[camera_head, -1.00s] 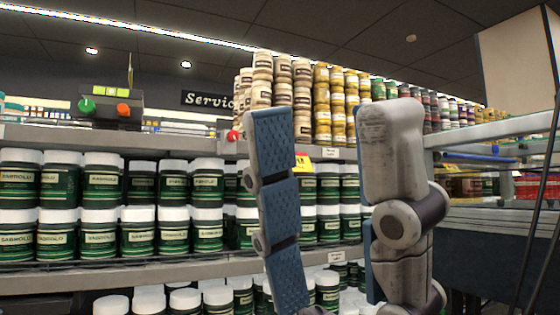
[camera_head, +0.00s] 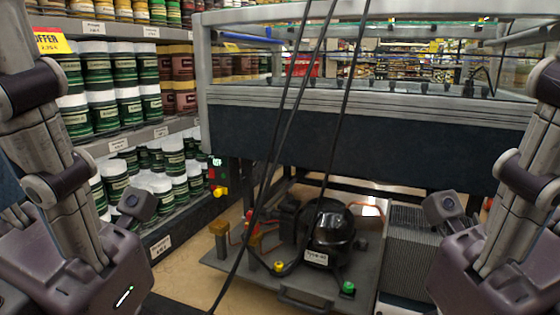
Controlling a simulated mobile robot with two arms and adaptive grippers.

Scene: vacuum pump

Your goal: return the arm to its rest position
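My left gripper (camera_head: 55,190) is partly in view at the left edge, its grey jointed finger pointing up out of the frame. My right gripper (camera_head: 520,185) mirrors it at the right edge, also cut off. The fingertips of both are out of frame, so I cannot tell whether they are open or shut. Nothing shows held in the visible parts. Between them, farther off, a black vacuum pump (camera_head: 328,232) sits on a grey plate (camera_head: 228,262) with brass, red, yellow and green fittings. Both grippers appear apart from it.
Shelves of white-lidded green jars (camera_head: 98,88) stand at left. A dark blue panel under a grey railing (camera_head: 330,92) spans the back. Dark cables (camera_head: 285,110) hang across the middle. A grey finned block (camera_head: 408,258) is right of the pump. Tan floor shows near the plate.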

